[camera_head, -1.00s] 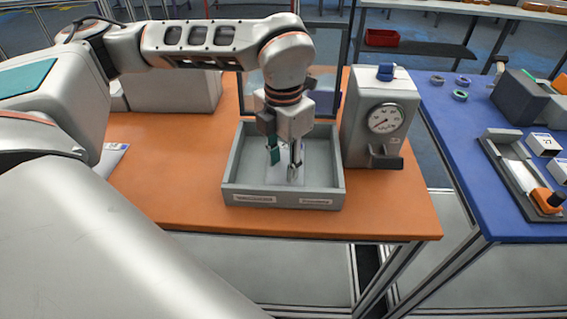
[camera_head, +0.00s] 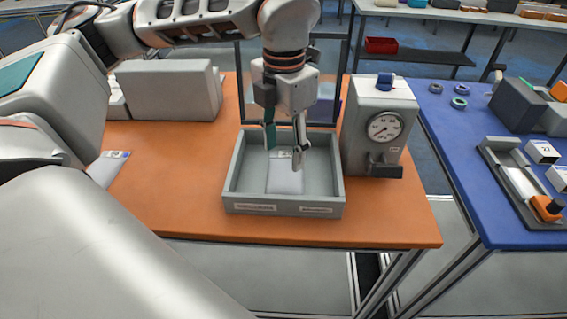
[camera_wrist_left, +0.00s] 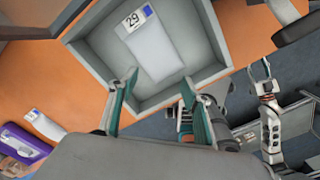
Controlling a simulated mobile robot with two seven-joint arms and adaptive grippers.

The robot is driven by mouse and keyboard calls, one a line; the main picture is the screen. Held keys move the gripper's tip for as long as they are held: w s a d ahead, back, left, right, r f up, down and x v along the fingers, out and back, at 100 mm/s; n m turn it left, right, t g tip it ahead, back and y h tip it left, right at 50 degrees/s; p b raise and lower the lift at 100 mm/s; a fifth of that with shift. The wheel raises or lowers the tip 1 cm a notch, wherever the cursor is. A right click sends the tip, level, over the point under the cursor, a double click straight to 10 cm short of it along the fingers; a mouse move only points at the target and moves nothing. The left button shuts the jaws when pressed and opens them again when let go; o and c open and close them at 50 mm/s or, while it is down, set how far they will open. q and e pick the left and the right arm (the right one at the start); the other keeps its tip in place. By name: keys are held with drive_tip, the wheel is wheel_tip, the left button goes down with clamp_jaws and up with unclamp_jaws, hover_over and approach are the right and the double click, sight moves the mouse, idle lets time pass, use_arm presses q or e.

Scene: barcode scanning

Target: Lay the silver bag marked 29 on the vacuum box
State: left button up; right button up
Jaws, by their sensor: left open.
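The silver bag (camera_head: 284,180), marked 29 in the left wrist view (camera_wrist_left: 158,50), lies flat on the floor of the vacuum box (camera_head: 330,209), an open grey tray with raised walls. The same box shows in the left wrist view (camera_wrist_left: 207,25). My left gripper (camera_head: 285,150) points down above the bag's label end. Its fingers are apart and nothing is between them; the bag is clear of them in the left wrist view (camera_wrist_left: 160,87). A jointed silver arm, seemingly my right one, shows at the right of the left wrist view; its gripper's state is unclear.
A gauge unit (camera_head: 381,125) stands against the box's right side. A clear framed lid (camera_head: 325,95) stands up behind it. Another pouch (camera_head: 108,168) lies on the orange table (camera_head: 170,195) at left. A blue table (camera_head: 455,150) with a holder (camera_head: 520,185) is at right.

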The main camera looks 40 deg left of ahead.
use_arm(q)
drive_tip(key=shift+r, duration=2.3)
